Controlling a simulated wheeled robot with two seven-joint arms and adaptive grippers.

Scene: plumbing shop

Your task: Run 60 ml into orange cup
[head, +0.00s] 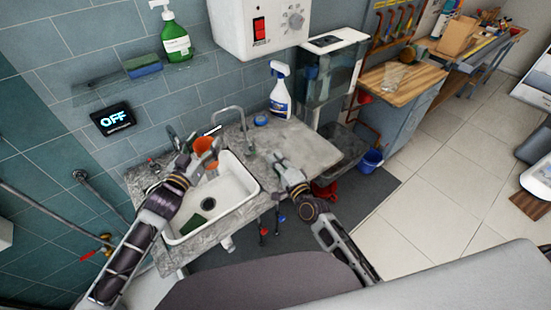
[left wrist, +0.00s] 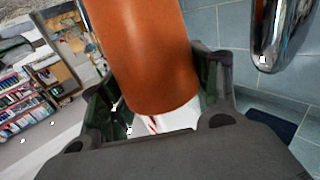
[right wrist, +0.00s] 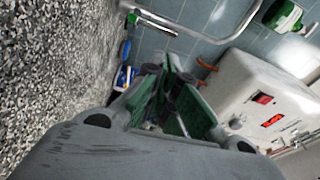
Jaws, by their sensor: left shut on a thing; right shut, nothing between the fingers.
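The orange cup (head: 205,147) is over the back of the white sink (head: 237,182). My left gripper (head: 197,160) is shut on it; in the left wrist view the cup (left wrist: 150,60) sits between the fingers. Its inside is hidden there. A chrome spout (left wrist: 268,35) hangs near the cup, to its right in that view. In the head view a chrome faucet (head: 174,138) stands left of the cup. A second, curved chrome tap (head: 246,135) stands on the counter to the right. My right gripper (head: 281,165) is shut and empty over the counter's right part; its fingers (right wrist: 172,95) show in the right wrist view.
A dark display reading OFF (head: 113,119) hangs on the wall. A white heater (head: 255,28) with a red switch is above the counter. A spray bottle (head: 280,92) and blue tape roll (head: 261,120) stand at the back. A green sponge (head: 194,224) lies in the sink.

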